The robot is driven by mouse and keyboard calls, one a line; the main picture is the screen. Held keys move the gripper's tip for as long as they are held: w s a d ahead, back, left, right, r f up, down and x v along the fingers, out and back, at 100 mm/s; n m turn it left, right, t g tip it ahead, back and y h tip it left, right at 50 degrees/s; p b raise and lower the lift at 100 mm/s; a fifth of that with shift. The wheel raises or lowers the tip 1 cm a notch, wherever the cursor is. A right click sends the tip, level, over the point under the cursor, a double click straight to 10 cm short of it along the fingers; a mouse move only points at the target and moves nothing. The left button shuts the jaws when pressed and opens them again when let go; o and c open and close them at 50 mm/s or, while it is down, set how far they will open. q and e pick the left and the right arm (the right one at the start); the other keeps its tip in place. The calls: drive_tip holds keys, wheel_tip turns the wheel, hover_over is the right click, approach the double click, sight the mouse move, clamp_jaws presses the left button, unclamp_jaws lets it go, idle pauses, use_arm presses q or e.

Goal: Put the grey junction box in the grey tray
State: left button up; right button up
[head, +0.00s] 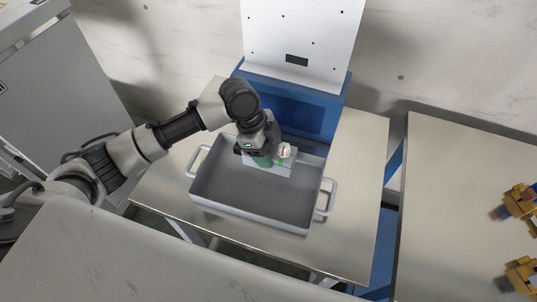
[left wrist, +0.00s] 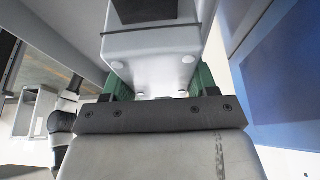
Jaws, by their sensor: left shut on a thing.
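The grey junction box (head: 270,171) is a pale grey block with a small white and red part on top. My left gripper (head: 268,160) is shut on it, over the back part of the grey tray (head: 250,205). In the left wrist view the box (left wrist: 155,72) sits between the two green fingers. I cannot tell whether its underside touches the tray floor. The tray is shallow, with a handle at its left and right ends, and is otherwise empty. My right gripper is not in view.
The tray stands on a beige table (head: 350,170). A blue unit with a white upright panel (head: 302,35) stands behind it. A second table (head: 450,210) at the right holds yellow objects (head: 521,200). A grey cabinet (head: 60,80) is at the left.

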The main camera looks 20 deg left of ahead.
use_arm(q)
wheel_tip(320, 180, down, 3)
drive_tip(key=shift+f+p, duration=0.15)
drive_tip(key=shift+p, duration=0.25)
drive_tip(key=shift+f, duration=0.25)
drive_tip(key=o, duration=1)
drive_tip(key=shift+o, duration=0.2)
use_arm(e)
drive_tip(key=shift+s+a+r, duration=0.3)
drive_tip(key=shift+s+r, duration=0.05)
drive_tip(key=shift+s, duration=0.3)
use_arm(q)
drive_tip(key=shift+r, duration=0.2)
drive_tip(key=shift+a+r, duration=0.15)
drive_tip(key=shift+r, duration=0.15)
drive_tip(key=b+v, duration=0.1)
drive_tip(key=v, duration=1)
drive_tip(key=shift+r+b, duration=0.2)
drive_tip(key=shift+b, duration=0.2)
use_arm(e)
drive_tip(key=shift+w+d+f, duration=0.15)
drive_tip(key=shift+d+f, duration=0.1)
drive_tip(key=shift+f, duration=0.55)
